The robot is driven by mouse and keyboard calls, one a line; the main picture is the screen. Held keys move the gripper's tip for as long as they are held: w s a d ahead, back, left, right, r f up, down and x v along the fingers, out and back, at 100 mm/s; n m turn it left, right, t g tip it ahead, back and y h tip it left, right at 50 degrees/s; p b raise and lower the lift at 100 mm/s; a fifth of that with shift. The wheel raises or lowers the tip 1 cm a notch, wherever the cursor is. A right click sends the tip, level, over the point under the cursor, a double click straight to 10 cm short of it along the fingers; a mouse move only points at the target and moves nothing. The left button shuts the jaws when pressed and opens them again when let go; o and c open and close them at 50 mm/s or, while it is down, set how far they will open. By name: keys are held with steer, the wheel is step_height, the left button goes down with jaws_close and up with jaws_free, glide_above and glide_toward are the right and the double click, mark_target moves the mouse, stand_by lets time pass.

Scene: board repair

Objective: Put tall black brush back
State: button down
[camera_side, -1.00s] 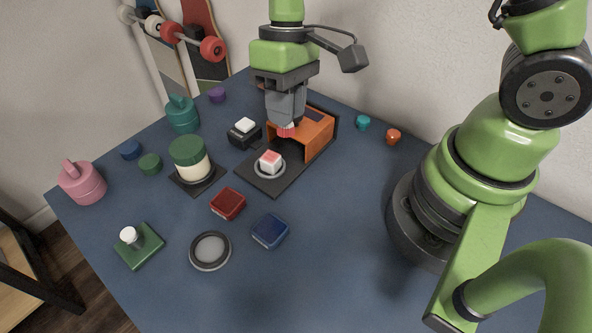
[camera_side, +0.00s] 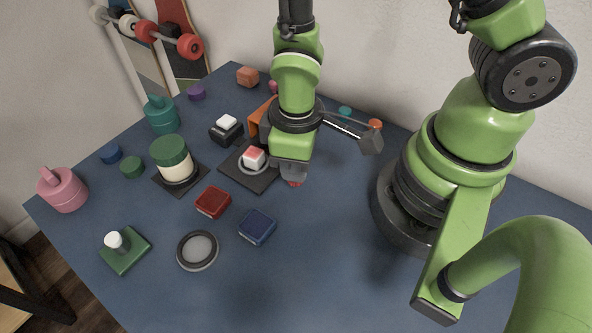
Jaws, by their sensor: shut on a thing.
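My gripper (camera_side: 293,172) hangs fingers-down over the table, right of the dark square pad (camera_side: 240,181). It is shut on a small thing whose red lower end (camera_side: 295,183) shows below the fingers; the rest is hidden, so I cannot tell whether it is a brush. I cannot pick out a tall black brush for certain. A low black block with a white top (camera_side: 226,127) stands behind the pad. An orange open-sided box (camera_side: 257,120) is mostly hidden behind my arm.
A red-and-white block (camera_side: 254,157) sits in a ring on the pad. A green-lidded jar (camera_side: 170,158), red block (camera_side: 213,202), blue block (camera_side: 257,227) and grey round dish (camera_side: 197,250) lie left and in front.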

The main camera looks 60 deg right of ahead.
steer(key=shift+f, duration=1.35)
steer(key=shift+f, duration=0.1)
steer(key=c, duration=1)
jaws_free()
step_height(320, 180, up, 12)
steer(key=shift+r, duration=0.25)
steer(key=s+d+r+m+t, duration=0.2)
steer(key=r+m, duration=0.1)
steer(key=r, duration=0.2)
steer(key=s+d+r+m+t+y, duration=0.1)
steer(key=d+r+m+t, duration=0.1)
steer(key=r, duration=0.4)
steer(key=s+d+r+m+t+y, duration=0.1)
steer(key=s+r+m+t, duration=0.1)
steer(key=r, duration=0.3)
steer(key=shift+s+d+r+m+t, duration=0.35)
steer(key=shift+m+t, duration=0.25)
steer(key=shift+m, duration=0.2)
